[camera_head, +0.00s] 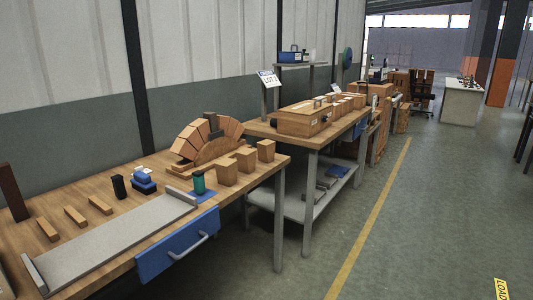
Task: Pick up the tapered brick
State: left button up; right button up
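Several orange-brown blocks stand on the near wooden workbench. The front block (227,173), the middle block (246,160) and the rear block (266,150) form a row near its right end. Behind them is a brick arch (196,139) on a wooden form, with a dark grey piece (211,121) at its top. Three thin wooden strips (75,216) lie at the left. I cannot tell from this distance which block is the tapered brick. Neither of my grippers is in view.
A long grey tray (115,245) lies along the front of the workbench (140,204), above a blue drawer (178,245). A green container (198,183), a black bottle (119,187) and a blue object (143,182) stand nearby. Open floor (430,215) lies to the right.

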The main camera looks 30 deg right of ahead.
aim_at(265, 148)
jog(key=z, duration=0.4)
jog(key=k, duration=0.95)
jog(key=z, duration=1.45)
jog(key=i, duration=2.95)
jog(key=u, duration=1.25)
jog(key=i, duration=1.2)
jog(key=u, duration=1.45)
jog(key=i, duration=0.25)
jog(key=u, duration=0.1)
